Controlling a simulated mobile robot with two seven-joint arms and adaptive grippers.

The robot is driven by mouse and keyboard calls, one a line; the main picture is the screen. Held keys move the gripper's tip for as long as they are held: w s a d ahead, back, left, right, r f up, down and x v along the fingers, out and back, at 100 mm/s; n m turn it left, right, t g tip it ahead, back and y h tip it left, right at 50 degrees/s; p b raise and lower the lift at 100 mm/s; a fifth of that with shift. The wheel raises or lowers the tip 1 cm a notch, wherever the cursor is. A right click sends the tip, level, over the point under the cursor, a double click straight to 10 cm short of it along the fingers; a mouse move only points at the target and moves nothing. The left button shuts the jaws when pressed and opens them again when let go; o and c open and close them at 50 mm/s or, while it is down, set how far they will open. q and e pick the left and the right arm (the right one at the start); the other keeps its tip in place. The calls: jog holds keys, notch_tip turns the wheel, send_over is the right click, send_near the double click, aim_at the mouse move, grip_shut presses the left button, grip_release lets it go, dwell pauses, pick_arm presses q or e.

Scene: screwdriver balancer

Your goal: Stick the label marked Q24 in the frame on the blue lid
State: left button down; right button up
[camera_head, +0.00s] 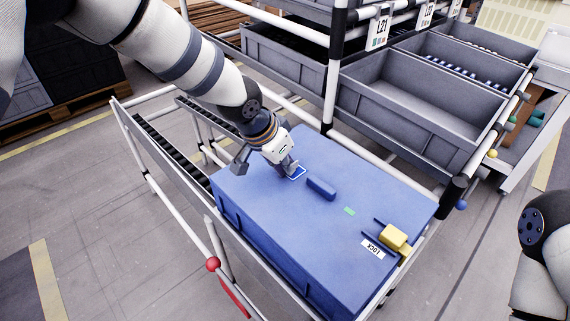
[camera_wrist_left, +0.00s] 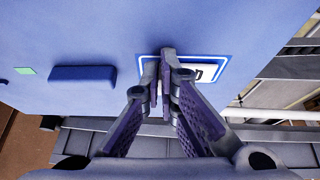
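The blue lid (camera_head: 290,225) tops a large blue crate in the head view. A white-edged frame (camera_head: 298,173) lies on the lid toward its far side; it also shows in the left wrist view (camera_wrist_left: 224,58). A white label (camera_wrist_left: 208,73) with dark print lies within the frame outline, partly behind my fingers, so its full marking is unreadable. My left gripper (camera_head: 290,168) points down at the frame. In the wrist view its fingertips (camera_wrist_left: 164,72) are together over the label; I see nothing clearly held between them. My right gripper is out of view.
Grey bins (camera_head: 420,110) on a white-pole rack stand behind and right. A rail (camera_head: 165,150) runs at left.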

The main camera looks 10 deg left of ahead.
aim_at(285, 179)
pick_arm(q)
jog(key=shift+s+f, duration=0.3)
jog(key=shift+f, duration=0.25)
jog(key=shift+s+f, duration=0.25)
jog(key=shift+f, duration=0.3)
jog(key=shift+f+g, duration=0.1)
jog(key=shift+g, duration=0.2)
jog(key=shift+s, duration=0.1)
dwell(1.1)
jog(key=shift+s+f, duration=0.2)
jog(key=shift+f, duration=0.2)
dwell(0.9)
jog(key=c, duration=1.7)
grip_release()
jog(key=shift+w, duration=0.1)
jog(key=shift+w+d, duration=0.1)
jog(key=shift+w, duration=0.05)
jog(key=shift+r, duration=0.15)
jog(key=v, duration=0.4)
jog(key=w+v, duration=0.1)
jog(key=v, duration=0.8)
jog(key=shift+w+d+r+p, duration=0.2)
jog(key=shift+d+r+p, duration=0.05)
jog(key=shift+r+p, duration=0.1)
